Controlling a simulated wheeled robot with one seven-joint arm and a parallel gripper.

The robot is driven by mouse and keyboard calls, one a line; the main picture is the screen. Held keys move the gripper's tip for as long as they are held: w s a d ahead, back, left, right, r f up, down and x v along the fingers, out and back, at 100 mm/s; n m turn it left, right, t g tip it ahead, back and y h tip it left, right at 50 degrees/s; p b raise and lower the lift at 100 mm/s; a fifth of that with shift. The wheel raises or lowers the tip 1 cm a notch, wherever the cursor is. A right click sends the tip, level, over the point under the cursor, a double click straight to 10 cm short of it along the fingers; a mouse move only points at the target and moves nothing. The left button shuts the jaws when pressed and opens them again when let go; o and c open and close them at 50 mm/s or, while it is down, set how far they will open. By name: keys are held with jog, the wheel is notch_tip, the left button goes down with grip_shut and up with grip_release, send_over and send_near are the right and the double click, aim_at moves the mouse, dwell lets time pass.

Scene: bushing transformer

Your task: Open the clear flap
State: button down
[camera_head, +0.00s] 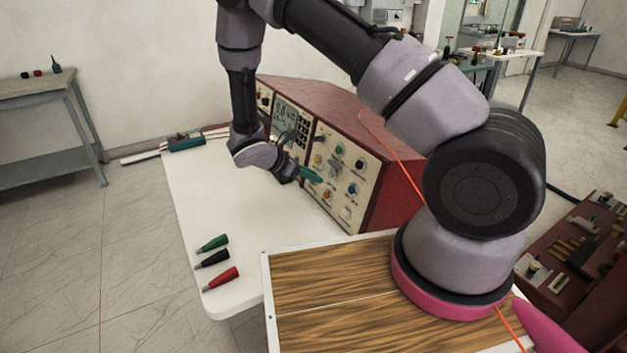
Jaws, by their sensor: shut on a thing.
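The red instrument cabinet (375,180) stands on the white table, its cream control panel facing left toward the viewer. My arm reaches down in front of this panel. My gripper (306,173) is shut at the panel's lower middle, close to its face. A teal-green piece shows at the fingertips. I cannot tell whether it is held or part of the fingers. What lies between the jaws is too small to make out. The clear flap cannot be made out on the panel; my gripper and forearm cover part of that area.
Green (212,243), black (212,258) and red (221,279) plugs lie on the white table (235,215). A teal device (186,141) lies at the back left. A wood-topped board (330,290) is at the front. A grey side table (40,90) stands at left.

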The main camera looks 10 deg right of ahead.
jog(key=shift+w+d+r+g+y, duration=0.15)
jog(key=shift+r+g+y, duration=0.3)
jog(key=shift+r+y, duration=0.7)
jog(key=shift+d+r+g+y, duration=0.3)
jog(key=shift+r+g+y, duration=0.3)
jog(key=shift+y, duration=1.05)
jog(key=shift+w+d+r+g+y, duration=0.1)
jog(key=shift+d+r+g+y, duration=0.2)
jog(key=shift+r+y, duration=0.9)
jog(key=shift+a+f+y, duration=0.1)
jog(key=shift+f+y, duration=0.1)
jog(key=shift+y, duration=0.1)
jog(key=c, duration=0.6)
grip_release()
jog(key=shift+o, duration=0.2)
notch_tip(320, 180, up, 11)
jog(key=a, duration=0.1)
jog(key=shift+s+f, duration=0.15)
jog(key=shift+s, duration=0.05)
